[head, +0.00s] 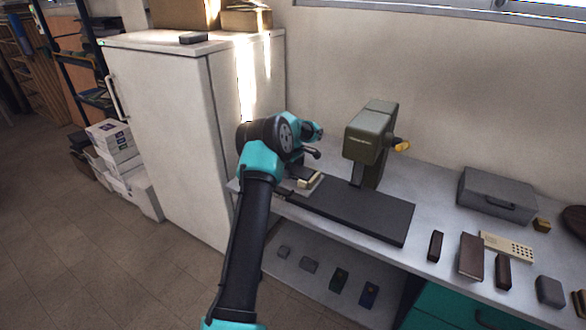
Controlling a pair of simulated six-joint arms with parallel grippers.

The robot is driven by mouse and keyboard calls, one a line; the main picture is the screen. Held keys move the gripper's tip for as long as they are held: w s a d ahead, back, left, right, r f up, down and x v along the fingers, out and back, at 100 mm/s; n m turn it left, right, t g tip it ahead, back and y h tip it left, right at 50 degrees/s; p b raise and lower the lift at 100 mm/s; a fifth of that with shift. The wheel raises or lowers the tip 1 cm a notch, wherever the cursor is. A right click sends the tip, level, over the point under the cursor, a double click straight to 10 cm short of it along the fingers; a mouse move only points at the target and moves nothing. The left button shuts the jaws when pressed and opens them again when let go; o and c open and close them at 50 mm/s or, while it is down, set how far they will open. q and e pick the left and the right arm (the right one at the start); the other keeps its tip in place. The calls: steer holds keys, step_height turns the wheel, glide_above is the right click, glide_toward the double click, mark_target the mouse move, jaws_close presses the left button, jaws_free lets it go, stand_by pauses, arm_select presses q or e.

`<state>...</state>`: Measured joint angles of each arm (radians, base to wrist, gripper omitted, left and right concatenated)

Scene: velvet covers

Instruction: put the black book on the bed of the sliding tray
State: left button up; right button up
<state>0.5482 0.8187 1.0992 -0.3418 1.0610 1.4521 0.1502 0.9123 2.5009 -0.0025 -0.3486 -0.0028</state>
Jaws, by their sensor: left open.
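My left gripper (316,143) is above the left end of the bench, left of the olive-green press. It is open, and I see nothing between its fingers. Below it, a light plate with a cream block (308,181) sits at the far left end of a long dark base (352,212); this looks like the sliding tray, partly hidden by my arm. Several small dark books lie at the right of the bench, among them a slim dark one (503,271) and another (435,246). I cannot tell for certain which is the black book. My right gripper is not in view.
The press (371,137) with a yellow-orange knob stands behind the dark base. A grey case (497,194) and a cream perforated block (507,246) are at the right. Several small items lie on the shelf below. A white cabinet (165,130) stands at the left.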

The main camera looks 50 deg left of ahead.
mark_target(293, 169)
arm_select(q)
steer(key=shift+r, duration=0.1)
step_height(293, 169, up, 12)
stand_by(0.6)
stand_by(0.4)
